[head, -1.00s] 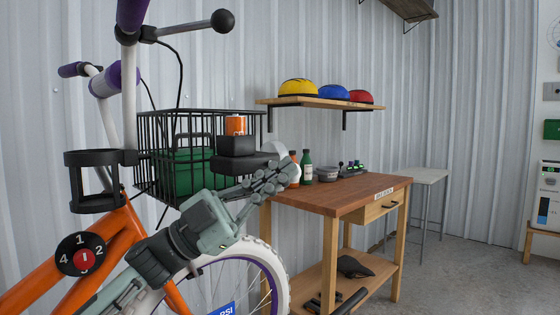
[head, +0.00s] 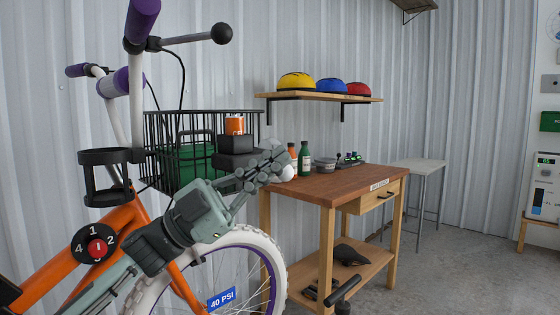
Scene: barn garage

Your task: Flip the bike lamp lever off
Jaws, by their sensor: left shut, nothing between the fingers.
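The orange bike stands at the left. Its lamp, a dark housing (head: 236,158) with a pale round front (head: 287,173), sits at the front of the black wire basket (head: 160,125). My left gripper (head: 275,158) is shut and empty, with its fingers across the lamp's front end, just above the pale round part. I cannot tell whether they touch the lamp. The lamp's lever cannot be made out; the fingers cover part of the lamp. My right gripper is not in view.
A green box (head: 185,165) is in the basket. A wooden workbench (head: 335,184) with bottles and a bowl stands to the right. A wall shelf (head: 320,98) holds yellow, blue and red helmets. The floor (head: 460,275) at the right is clear.

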